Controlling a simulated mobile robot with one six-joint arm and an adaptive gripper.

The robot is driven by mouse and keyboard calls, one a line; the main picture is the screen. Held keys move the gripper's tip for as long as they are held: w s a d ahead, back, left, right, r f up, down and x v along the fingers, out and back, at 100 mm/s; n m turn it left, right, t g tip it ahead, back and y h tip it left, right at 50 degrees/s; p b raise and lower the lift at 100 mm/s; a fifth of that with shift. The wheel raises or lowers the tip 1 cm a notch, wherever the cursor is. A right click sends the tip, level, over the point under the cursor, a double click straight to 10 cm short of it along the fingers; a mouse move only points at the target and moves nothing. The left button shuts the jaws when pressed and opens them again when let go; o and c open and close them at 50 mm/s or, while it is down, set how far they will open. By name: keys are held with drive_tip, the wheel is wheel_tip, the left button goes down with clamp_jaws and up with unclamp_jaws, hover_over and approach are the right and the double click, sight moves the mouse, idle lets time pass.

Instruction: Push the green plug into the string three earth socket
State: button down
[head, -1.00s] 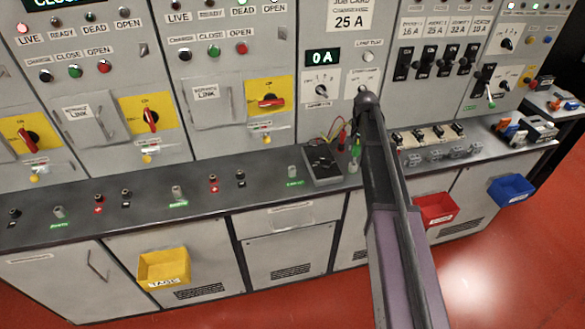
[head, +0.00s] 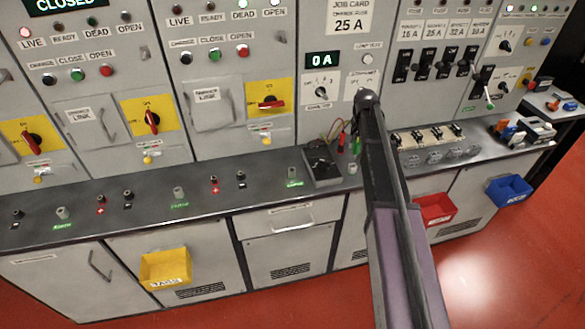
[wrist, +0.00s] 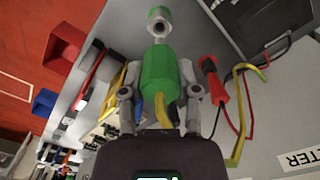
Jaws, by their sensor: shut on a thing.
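The green plug (wrist: 158,72) is between the two fingers of my gripper (wrist: 158,100), which is shut on it. A yellow lead comes from its back end. A grey post with a dark hole (wrist: 159,24) shows just beyond the plug's tip. In the head view the plug (head: 357,147) shows small beside my arm, above a grey post (head: 352,168) on the bench. My gripper is mostly hidden by the arm there. Earth sockets with green labels stand along the bench: left (head: 62,213), middle (head: 179,193) and right (head: 292,171). No string number is readable.
A dark meter (head: 322,163) lies between the right earth socket and the plug. Red and black sockets stand along the bench. Yellow (head: 166,267), red and blue bins hang in front.

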drive_tip(key=shift+r+p, duration=1.5)
drive_tip(key=shift+r, duration=0.1)
drive_tip(key=shift+f+b, duration=0.85)
drive_tip(key=shift+s, duration=0.15)
